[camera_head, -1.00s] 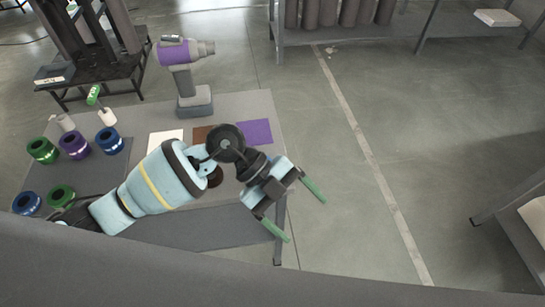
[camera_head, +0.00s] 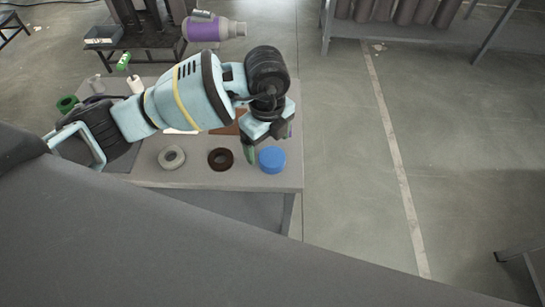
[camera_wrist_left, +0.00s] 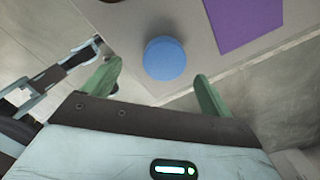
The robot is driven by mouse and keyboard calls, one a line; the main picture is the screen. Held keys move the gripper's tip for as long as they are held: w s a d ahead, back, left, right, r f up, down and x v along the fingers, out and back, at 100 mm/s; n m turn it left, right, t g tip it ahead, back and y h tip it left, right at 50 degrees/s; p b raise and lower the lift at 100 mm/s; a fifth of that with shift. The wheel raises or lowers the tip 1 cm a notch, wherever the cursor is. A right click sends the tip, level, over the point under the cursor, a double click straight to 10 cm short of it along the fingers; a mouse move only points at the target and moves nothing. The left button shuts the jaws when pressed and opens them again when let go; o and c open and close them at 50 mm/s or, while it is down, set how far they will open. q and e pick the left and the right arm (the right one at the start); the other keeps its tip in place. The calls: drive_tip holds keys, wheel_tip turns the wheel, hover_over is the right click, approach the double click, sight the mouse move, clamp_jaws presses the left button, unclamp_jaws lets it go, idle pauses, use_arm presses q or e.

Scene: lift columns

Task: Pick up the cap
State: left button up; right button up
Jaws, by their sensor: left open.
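The cap is a round blue disc (camera_head: 272,160) lying on the grey table near its front right corner. In the left wrist view the blue cap (camera_wrist_left: 165,58) lies ahead of and between the two green fingers. My left gripper (camera_head: 268,146) is open and empty, above and just behind the cap in the head view. Its fingers (camera_wrist_left: 155,93) stand apart on either side of the cap, not touching it as far as I can see. One finger is largely hidden in the head view. My right gripper is not in view.
A grey ring (camera_head: 172,157) and a dark brown ring (camera_head: 220,159) lie left of the cap. A purple sheet (camera_wrist_left: 243,20) lies near it. The table (camera_head: 215,180) ends just right of the cap.

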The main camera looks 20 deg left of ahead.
sight(272, 156)
use_arm(q)
drive_tip(key=shift+w+d+f, duration=0.15)
drive_tip(key=shift+d+f, duration=0.05)
drive_tip(key=shift+f, duration=1.15)
drive_tip(key=shift+w+d+f, duration=0.1)
drive_tip(key=shift+d+f, duration=0.05)
drive_tip(key=shift+f, duration=1.2)
drive_tip(key=c, duration=1.1)
drive_tip(key=shift+r, duration=0.1)
drive_tip(key=shift+r, duration=0.45)
drive_tip(key=r, duration=0.2)
drive_tip(key=shift+s+r, duration=0.35)
drive_tip(key=shift+s, duration=0.05)
drive_tip(key=s+a, duration=0.1)
drive_tip(key=s, duration=0.4)
drive_tip(key=s+a+r, duration=0.1)
drive_tip(key=s, duration=0.4)
drive_tip(key=s+a, duration=0.1)
drive_tip(key=s, duration=0.4)
drive_tip(key=shift+r+p, duration=0.15)
drive_tip(key=shift+p, duration=0.25)
